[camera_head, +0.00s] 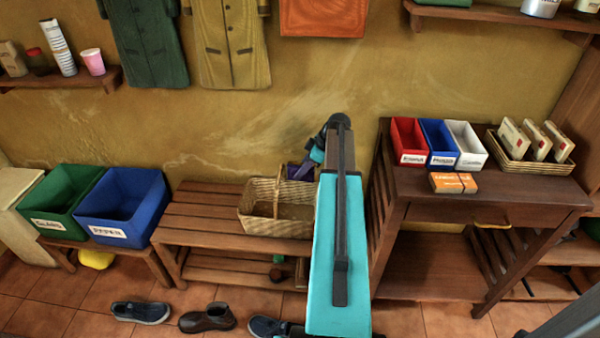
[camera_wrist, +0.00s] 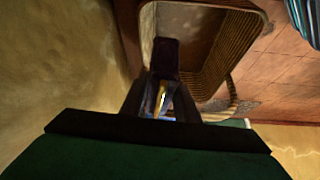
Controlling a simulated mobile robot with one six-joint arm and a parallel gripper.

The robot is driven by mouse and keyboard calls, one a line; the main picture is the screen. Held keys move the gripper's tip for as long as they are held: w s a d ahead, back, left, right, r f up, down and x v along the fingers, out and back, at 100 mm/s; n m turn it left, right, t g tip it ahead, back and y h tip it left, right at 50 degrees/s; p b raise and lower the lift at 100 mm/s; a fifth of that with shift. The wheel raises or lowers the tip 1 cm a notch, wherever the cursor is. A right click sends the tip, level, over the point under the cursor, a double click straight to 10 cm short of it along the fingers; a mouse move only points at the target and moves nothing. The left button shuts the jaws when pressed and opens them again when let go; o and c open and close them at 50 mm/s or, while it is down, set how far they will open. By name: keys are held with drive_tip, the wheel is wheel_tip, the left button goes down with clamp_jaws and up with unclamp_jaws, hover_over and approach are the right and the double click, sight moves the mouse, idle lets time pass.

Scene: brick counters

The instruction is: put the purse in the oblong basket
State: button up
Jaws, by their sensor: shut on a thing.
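The oblong wicker basket (camera_head: 250,222) with a hoop handle stands on the slatted wooden bench, partly hidden behind my arm. It also shows in the wrist view (camera_wrist: 262,40), seen into from above at one end. A small dark purple thing, which looks like the purse (camera_head: 301,171), is at the basket's back right rim, partly covered by my arm. In the wrist view the purse (camera_wrist: 166,56) is a dark shape beyond my fingers, over the basket opening. My gripper (camera_wrist: 161,92) is shut on it. I cannot tell whether the purse touches the basket.
Green (camera_head: 62,200) and blue (camera_head: 124,203) bins stand to the left on a low bench. A table on the right holds red, blue and white bins, an orange box (camera_head: 453,183) and a shallow wicker tray (camera_head: 527,163). Shoes lie on the floor. The wall is close behind the basket.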

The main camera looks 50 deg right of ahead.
drive_tip(key=shift+f, duration=0.1)
idle(0.3)
drive_tip(key=shift+f+b, duration=2.95)
drive_tip(key=shift+f, duration=3.45)
drive_tip(key=o, duration=1.2)
drive_tip(key=shift+r, duration=0.1)
drive_tip(key=p+v, duration=0.1)
drive_tip(key=v, duration=1.2)
drive_tip(key=shift+s+r, duration=0.25)
drive_tip(key=shift+d, duration=0.1)
